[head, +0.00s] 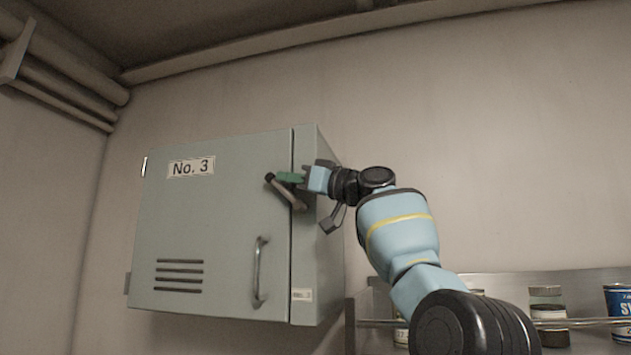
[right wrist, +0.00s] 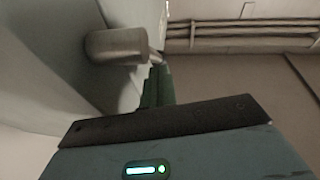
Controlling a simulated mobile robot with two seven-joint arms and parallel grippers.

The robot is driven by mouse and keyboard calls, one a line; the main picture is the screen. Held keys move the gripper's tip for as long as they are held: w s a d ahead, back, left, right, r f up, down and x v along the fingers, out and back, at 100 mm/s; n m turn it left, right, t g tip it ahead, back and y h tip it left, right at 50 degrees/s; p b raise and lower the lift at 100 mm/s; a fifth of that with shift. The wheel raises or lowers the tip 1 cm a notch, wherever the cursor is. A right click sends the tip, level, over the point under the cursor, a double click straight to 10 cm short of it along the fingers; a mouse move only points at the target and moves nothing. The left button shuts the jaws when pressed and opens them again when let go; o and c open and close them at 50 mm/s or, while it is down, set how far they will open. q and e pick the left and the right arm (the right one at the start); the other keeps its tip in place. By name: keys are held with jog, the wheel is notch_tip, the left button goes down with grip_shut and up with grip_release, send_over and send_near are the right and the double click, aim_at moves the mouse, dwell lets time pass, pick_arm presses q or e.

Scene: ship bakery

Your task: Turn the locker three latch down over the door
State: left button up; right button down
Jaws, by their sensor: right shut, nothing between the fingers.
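The locker (head: 215,225), a grey-green wall box marked "No. 3", has its door closed. Its latch (head: 286,192) is a short metal bar with a dark end. It slants from the frame strip at lower right up and left across the seam, with the dark end over the door. In the right wrist view the latch (right wrist: 115,46) is a stubby metal cylinder beside my fingers. My right gripper (head: 290,177) has green fingers, shut and empty, just above and right of the latch's dark end. Whether they touch it I cannot tell. My left gripper is out of view.
A door handle (head: 260,272) stands out below the latch. Pipes (head: 65,75) run along the upper left. The wall right of the locker is bare.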

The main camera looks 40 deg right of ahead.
jog(key=shift+s, duration=0.1)
dwell(0.5)
jog(key=shift+s+d, duration=0.4)
jog(key=shift+d, duration=0.05)
jog(key=shift+s+d+f, duration=0.2)
jog(key=shift+s+f, duration=0.05)
jog(key=shift+s, duration=0.3)
jog(key=shift+v, duration=2.7)
jog(key=shift+f, duration=0.2)
